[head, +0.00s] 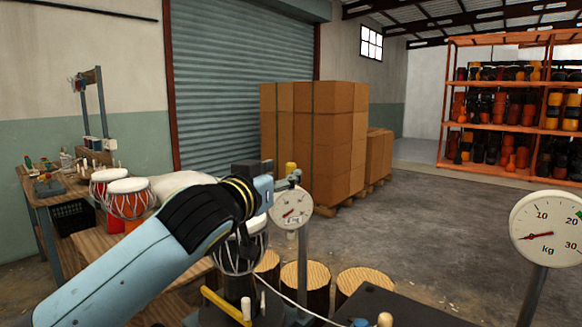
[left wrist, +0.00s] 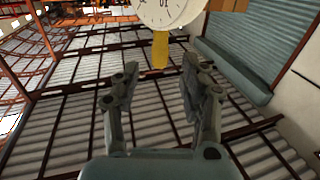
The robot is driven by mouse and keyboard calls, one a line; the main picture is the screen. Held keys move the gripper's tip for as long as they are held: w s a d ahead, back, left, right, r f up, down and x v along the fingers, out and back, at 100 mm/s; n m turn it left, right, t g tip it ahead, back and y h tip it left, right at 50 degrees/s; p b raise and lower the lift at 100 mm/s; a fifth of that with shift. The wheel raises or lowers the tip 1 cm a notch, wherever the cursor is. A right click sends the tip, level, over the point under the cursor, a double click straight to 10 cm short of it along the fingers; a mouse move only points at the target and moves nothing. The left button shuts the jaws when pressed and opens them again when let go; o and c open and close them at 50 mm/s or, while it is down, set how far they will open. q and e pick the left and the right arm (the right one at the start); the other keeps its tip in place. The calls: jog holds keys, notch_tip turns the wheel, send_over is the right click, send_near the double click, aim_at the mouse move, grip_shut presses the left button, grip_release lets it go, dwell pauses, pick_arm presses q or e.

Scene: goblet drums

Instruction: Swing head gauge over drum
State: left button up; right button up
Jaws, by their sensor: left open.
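The head gauge (head: 291,206) is a round white dial on an upright post, right of the drum in the head view. A yellow grip (head: 291,168) stands above it. A dark goblet drum (head: 232,265) with a pale head is partly hidden behind my left arm. My left gripper (head: 286,183) is open at the top of the dial, close to the yellow grip. In the left wrist view the yellow grip (left wrist: 160,50) shows between the spread fingers, below the white dial (left wrist: 170,12); I cannot tell whether they touch it. My right gripper is out of view.
A kg dial (head: 548,230) stands at the right. Wooden stumps (head: 305,286) stand behind the work area. Red-and-white drums (head: 128,200) are at the left near a workbench (head: 40,195). Stacked cartons (head: 320,140) and an orange drum rack (head: 510,130) are farther back.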

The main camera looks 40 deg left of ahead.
aim_at(289, 172)
pick_arm(q)
jog(key=w, duration=0.2)
jog(key=w+a, duration=0.1)
jog(key=w, duration=0.2)
jog(key=shift+w, duration=0.15)
grip_shut()
jog(key=shift+w+f, duration=0.1)
jog(key=shift+f, duration=0.05)
dwell(0.4)
